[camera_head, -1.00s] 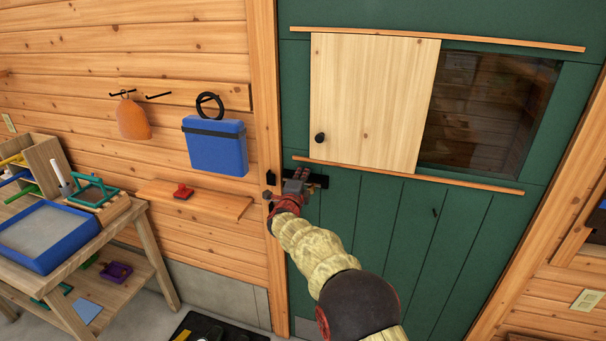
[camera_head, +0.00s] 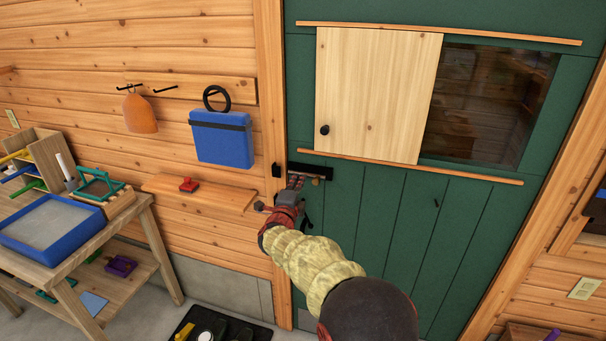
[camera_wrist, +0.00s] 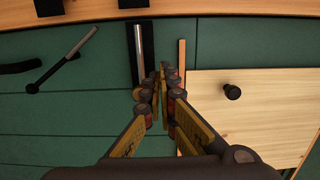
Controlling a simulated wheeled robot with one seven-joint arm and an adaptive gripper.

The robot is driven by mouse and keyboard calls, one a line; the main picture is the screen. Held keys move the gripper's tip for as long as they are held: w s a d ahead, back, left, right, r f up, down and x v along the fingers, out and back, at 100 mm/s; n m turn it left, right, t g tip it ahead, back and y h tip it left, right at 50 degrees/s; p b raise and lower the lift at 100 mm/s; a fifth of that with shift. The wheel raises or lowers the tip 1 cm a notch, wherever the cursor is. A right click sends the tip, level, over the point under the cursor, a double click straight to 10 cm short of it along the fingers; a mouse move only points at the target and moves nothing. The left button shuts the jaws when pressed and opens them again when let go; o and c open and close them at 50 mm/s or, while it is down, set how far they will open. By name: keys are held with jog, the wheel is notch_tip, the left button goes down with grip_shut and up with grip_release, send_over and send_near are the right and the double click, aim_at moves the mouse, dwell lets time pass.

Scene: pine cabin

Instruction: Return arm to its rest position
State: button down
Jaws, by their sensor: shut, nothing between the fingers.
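My gripper (camera_head: 297,182) is in front of the green door (camera_head: 385,205), near the black latch plate (camera_head: 322,171) at the door's left edge. In the wrist view my gripper (camera_wrist: 163,72) has its two fingers together, with nothing between them. The latch plate with its metal bar (camera_wrist: 139,50) lies just beyond the fingertips in that view. Whether the fingertips touch the door cannot be told. My arm reaches up from the lower right of the head view and covers part of the door.
A pale sliding panel (camera_head: 375,95) with a black knob covers part of the door's window (camera_head: 487,105). At left are a wooden shelf (camera_head: 215,194), a hanging blue box (camera_head: 222,140) and a workbench (camera_head: 120,215). A black tray (camera_head: 250,330) lies on the floor.

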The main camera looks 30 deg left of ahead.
jog(key=shift+v, duration=1.6)
jog(key=shift+a, duration=0.15)
